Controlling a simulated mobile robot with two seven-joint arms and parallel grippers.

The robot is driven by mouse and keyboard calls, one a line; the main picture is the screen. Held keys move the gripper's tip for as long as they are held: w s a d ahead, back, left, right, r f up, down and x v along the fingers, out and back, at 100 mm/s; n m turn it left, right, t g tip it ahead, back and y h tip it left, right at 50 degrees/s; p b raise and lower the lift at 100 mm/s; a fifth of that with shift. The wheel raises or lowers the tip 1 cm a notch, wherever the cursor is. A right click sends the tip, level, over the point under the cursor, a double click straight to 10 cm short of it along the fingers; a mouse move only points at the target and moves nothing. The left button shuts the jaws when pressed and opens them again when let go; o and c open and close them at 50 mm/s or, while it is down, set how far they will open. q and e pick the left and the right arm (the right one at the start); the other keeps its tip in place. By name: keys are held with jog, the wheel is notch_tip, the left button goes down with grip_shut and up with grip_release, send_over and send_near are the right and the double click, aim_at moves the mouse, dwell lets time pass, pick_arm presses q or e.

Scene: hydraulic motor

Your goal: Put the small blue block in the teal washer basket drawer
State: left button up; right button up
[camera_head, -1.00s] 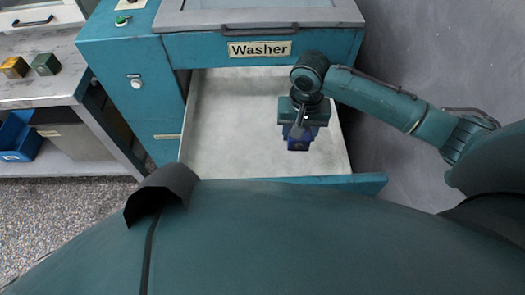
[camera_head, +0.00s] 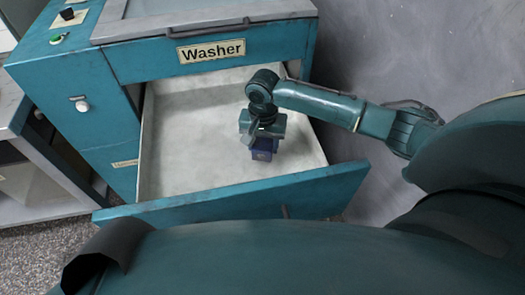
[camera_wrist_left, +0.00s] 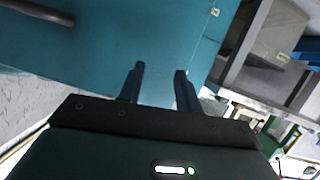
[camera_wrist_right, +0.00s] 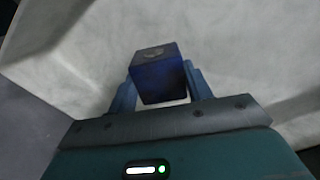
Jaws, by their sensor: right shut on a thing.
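The teal washer's basket drawer (camera_head: 330,188) is pulled open, with a pale, empty-looking floor. My right gripper (camera_wrist_right: 158,88) is shut on the small blue block (camera_wrist_right: 158,75); the block (camera_head: 262,151) also shows under the gripper in the head view. Both appear over the right part of the drawer's inside. How high the block is above the drawer floor is hard to tell. My left gripper (camera_wrist_left: 160,85) shows in the left wrist view with its two fingers apart and nothing between them, facing a teal panel. It is not visible in the head view.
The washer body (camera_head: 85,90) stands behind and left of the drawer. A grey bench (camera_head: 25,145) with a shelf is at the far left. My own body fills the front of the head view. A grey wall or floor surface (camera_head: 400,50) lies to the right.

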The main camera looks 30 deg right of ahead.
aim_at(263, 151)
notch_tip(263, 151, down, 3)
jog(key=shift+f+b, duration=0.1)
jog(key=shift+b, duration=0.25)
jog(key=o, duration=1.3)
jog(key=shift+f, duration=0.1)
notch_tip(263, 151, up, 12)
jog(key=p, duration=0.2)
jog(key=shift+p, duration=0.4)
